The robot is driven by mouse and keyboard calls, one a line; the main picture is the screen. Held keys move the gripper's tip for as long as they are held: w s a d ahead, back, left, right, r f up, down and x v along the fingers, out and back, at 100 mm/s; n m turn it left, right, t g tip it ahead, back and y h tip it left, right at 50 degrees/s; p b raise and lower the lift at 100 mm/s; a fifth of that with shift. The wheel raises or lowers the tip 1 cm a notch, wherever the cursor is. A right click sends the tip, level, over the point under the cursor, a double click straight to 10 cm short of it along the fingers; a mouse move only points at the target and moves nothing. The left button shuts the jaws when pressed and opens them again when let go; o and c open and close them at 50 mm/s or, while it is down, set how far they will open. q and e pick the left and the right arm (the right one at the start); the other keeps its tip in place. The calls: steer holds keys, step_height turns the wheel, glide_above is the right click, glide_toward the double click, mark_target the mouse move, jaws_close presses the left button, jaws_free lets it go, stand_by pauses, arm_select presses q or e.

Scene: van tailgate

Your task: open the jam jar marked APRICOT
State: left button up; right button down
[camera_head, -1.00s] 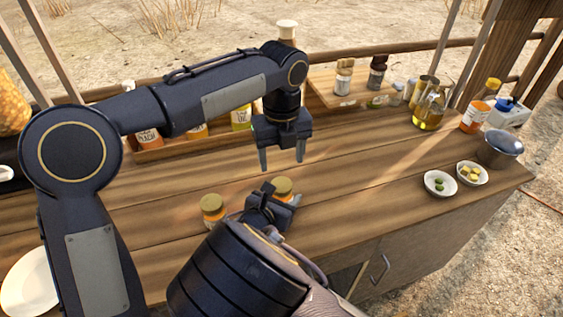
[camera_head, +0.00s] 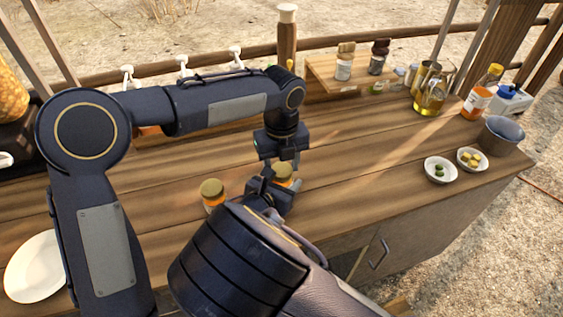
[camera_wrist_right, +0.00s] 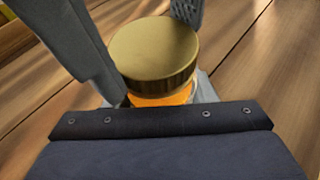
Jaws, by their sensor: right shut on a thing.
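Two small jars with gold lids and orange contents stand on the wooden counter. The left one (camera_head: 212,191) is free; the right one (camera_head: 284,172) is partly hidden by my grippers. No label can be read on either. My right gripper (camera_head: 276,188) is low and shut on the right jar's body. In the right wrist view, that jar's gold lid (camera_wrist_right: 153,50) is on, above an orange band. My left gripper (camera_head: 281,168) points down over the same jar, its fingers open on either side of the lid.
A white plate (camera_head: 36,266) lies at the left. Small bowls (camera_head: 440,170), a grey pot (camera_head: 500,137) and an oil jug (camera_head: 430,98) stand at the right. A raised board (camera_head: 322,72) with shakers is at the back. The counter's middle right is clear.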

arm_select(q)
steer(key=c, duration=0.6)
steer(key=o, duration=1)
steer(key=shift+o, duration=0.2)
steer(key=shift+r, duration=2.3)
arm_select(e)
steer(key=c, duration=0.5)
jaws_free()
